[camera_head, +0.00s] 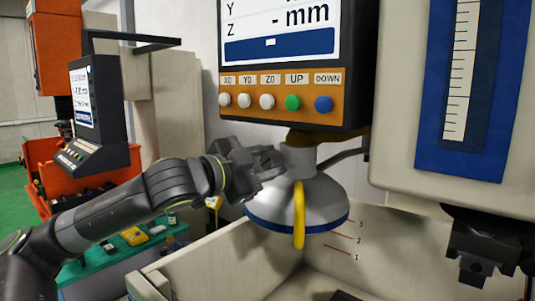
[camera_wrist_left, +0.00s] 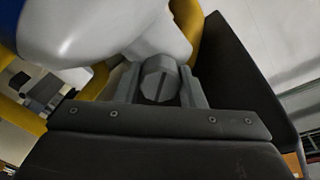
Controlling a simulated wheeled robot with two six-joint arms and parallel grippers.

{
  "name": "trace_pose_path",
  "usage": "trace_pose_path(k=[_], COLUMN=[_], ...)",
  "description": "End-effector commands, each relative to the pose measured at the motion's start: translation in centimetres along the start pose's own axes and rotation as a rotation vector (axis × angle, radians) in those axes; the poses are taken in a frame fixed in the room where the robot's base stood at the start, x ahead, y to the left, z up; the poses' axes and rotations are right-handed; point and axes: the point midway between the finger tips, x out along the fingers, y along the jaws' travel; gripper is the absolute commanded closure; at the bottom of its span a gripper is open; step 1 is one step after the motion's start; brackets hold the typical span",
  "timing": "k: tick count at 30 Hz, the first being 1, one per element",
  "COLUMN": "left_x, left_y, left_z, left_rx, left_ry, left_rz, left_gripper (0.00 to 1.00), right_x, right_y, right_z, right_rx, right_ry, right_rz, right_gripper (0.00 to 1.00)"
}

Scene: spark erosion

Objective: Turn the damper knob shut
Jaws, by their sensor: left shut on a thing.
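The damper knob (camera_wrist_left: 158,78) is a small grey cylinder with a dark slot across its face, seen in the left wrist view. My left gripper (camera_head: 268,163) is shut on it, with one finger on each side. In the head view the gripper is at the upper left side of a grey dome-shaped hood (camera_head: 318,199) with a blue rim, and the knob is largely hidden by the fingers. A yellow handle (camera_head: 299,215) curves down the front of the hood. My right gripper is not in view.
A display panel (camera_head: 289,97) with several buttons hangs just above my gripper. Below the hood are a pale tank wall (camera_head: 215,255) and red marks numbered 1 to 3 (camera_head: 340,239). A blue scale panel (camera_head: 425,110) is at the right. A smaller screen unit (camera_head: 98,110) stands behind my arm.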

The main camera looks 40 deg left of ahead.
Motion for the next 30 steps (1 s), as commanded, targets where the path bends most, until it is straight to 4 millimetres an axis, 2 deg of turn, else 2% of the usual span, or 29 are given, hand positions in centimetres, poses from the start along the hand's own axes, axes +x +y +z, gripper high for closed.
trace_pose_path(k=[6,15,21,30], left_x=[0.0,0.0,0.0,0.0], left_y=[-0.13,-0.04,-0.02,0.01], left_z=[-0.14,-0.02,-0.01,0.0], left_rx=[0.203,0.445,0.554,0.629], left_ry=[0.001,0.0,0.0,0.001], left_rz=[0.0,-0.001,-0.001,0.0], left_gripper=[0.87,0.87,0.87,0.87], right_x=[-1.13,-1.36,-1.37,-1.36], right_y=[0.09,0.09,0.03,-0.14], right_z=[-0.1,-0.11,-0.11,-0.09], right_rx=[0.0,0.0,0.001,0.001], right_ry=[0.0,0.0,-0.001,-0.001], right_rz=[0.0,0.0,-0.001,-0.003], right_gripper=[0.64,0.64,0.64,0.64])
